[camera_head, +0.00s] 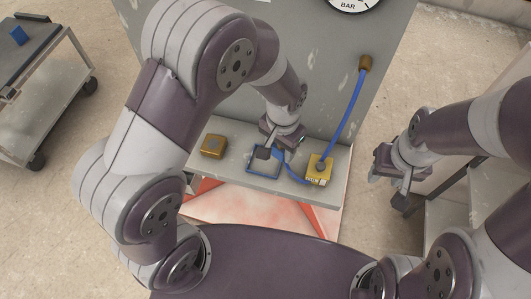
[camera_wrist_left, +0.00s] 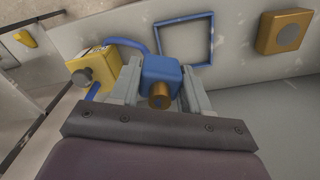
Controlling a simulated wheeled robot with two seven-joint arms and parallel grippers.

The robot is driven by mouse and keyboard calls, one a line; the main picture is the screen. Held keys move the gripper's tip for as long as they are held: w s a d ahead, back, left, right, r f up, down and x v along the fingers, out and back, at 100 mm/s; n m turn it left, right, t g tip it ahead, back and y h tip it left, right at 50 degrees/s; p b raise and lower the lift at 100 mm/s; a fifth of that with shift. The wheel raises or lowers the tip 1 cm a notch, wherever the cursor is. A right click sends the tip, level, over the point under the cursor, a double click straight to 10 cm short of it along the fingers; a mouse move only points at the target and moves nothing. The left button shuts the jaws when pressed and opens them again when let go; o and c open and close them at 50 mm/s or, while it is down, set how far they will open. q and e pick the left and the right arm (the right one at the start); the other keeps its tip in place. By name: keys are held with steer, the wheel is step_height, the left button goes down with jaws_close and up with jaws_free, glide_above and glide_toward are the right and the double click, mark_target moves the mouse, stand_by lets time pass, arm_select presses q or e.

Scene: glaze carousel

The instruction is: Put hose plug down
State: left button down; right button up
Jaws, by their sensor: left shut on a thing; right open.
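My left gripper (camera_wrist_left: 160,100) is shut on the hose plug (camera_wrist_left: 162,72), a blue block with a brass tip, seen in the left wrist view. In the head view my left gripper (camera_head: 277,150) is over the grey shelf, beside a blue square outline (camera_head: 262,173); its fingers largely hide the plug there. The outline also shows in the left wrist view (camera_wrist_left: 211,38), beyond the plug, with nothing inside it. A blue hose (camera_head: 352,110) runs from a brass fitting on the panel to a yellow block, then on towards the plug. My right gripper (camera_head: 392,178) is open and empty, right of the shelf.
The yellow block (camera_head: 319,170) stands on the shelf (camera_head: 226,172), right of the outline. A brass box with a round grey button (camera_head: 213,146) is left of it. A grey panel (camera_head: 300,50) with a gauge rises behind. A cart (camera_head: 45,85) stands far left.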

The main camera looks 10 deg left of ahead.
mark_target(265, 162)
arm_select(q)
steer(key=a+f, duration=0.1)
steer(key=a, duration=0.1)
steer(key=w+a+f, duration=0.1)
steer(key=a+f, duration=0.1)
steer(key=shift+w, duration=0.2)
steer(key=shift+f, duration=1.8)
steer(key=shift+f, duration=0.65)
steer(key=c, duration=0.5)
jaws_free()
step_height(265, 162, up, 13)
steer(key=s+a+r+n, duration=0.1)
steer(key=s+a, duration=0.1)
steer(key=a, duration=0.1)
steer(key=s+a+n+t, duration=0.1)
steer(key=s+a+n, duration=0.1)
steer(key=s+a, duration=0.1)
steer(key=s+a+r+n, duration=0.1)
steer(key=s+a+n, duration=0.1)
steer(key=a, duration=0.1)
steer(key=shift+s+a+r, duration=0.25)
steer(key=shift+s+r, duration=0.1)
